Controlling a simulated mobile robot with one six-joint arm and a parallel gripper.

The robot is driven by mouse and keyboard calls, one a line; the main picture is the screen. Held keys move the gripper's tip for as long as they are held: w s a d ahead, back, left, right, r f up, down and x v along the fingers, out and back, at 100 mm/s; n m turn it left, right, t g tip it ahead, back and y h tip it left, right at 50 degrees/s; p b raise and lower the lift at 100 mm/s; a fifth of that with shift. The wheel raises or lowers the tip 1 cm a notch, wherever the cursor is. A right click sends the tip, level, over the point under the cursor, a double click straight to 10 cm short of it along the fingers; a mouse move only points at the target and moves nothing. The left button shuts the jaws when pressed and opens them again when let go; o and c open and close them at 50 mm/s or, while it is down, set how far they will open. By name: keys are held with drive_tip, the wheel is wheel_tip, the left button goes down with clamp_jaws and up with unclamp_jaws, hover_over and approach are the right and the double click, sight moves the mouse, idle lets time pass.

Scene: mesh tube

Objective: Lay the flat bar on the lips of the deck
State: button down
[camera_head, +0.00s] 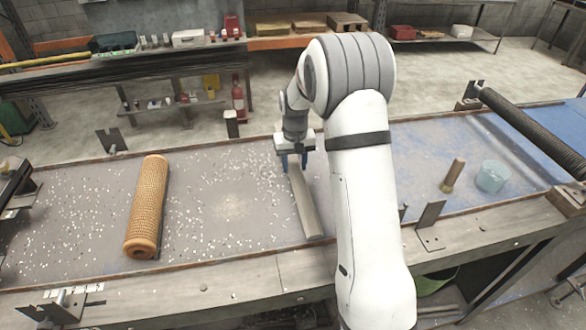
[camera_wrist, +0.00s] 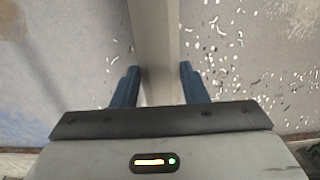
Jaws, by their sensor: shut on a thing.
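The flat bar (camera_head: 306,203) is a long grey-beige strip above the deck (camera_head: 225,205), running from my gripper toward the near lip (camera_head: 215,263). My gripper (camera_head: 294,164) has its blue fingers around the bar's far part, close to the far lip (camera_head: 200,143). In the wrist view the bar (camera_wrist: 155,40) passes between the two fingers (camera_wrist: 159,75). The bar's near end shows by the near lip; I cannot tell whether it touches the lip. The bar's far end is hidden behind my gripper.
An orange mesh tube (camera_head: 148,205) lies across the deck at left. At right are a brown cylinder (camera_head: 453,175), a translucent blue cup (camera_head: 492,177), an upright metal bracket (camera_head: 430,222) and a dark roller (camera_head: 530,128). White bits litter the deck. My arm hides the middle right.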

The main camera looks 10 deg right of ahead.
sight(295, 167)
drive_tip(key=shift+f, duration=1.2)
drive_tip(key=shift+f, duration=0.1)
drive_tip(key=c, duration=0.9)
unclamp_jaws()
drive_tip(key=shift+f, duration=0.1)
drive_tip(key=shift+o, duration=0.2)
drive_tip(key=s+r+b, duration=0.1)
drive_tip(key=s+r, duration=0.2)
drive_tip(key=r, duration=0.6)
drive_tip(key=s+r+b, duration=0.1)
drive_tip(key=s+r, duration=0.2)
drive_tip(key=r, duration=0.5)
drive_tip(key=s+r+t, duration=0.1)
drive_tip(key=s+t, duration=0.2)
drive_tip(key=s, duration=2.3)
drive_tip(key=shift+s+a+r, duration=0.15)
drive_tip(key=shift+a+r, duration=0.05)
drive_tip(key=shift+r, duration=0.05)
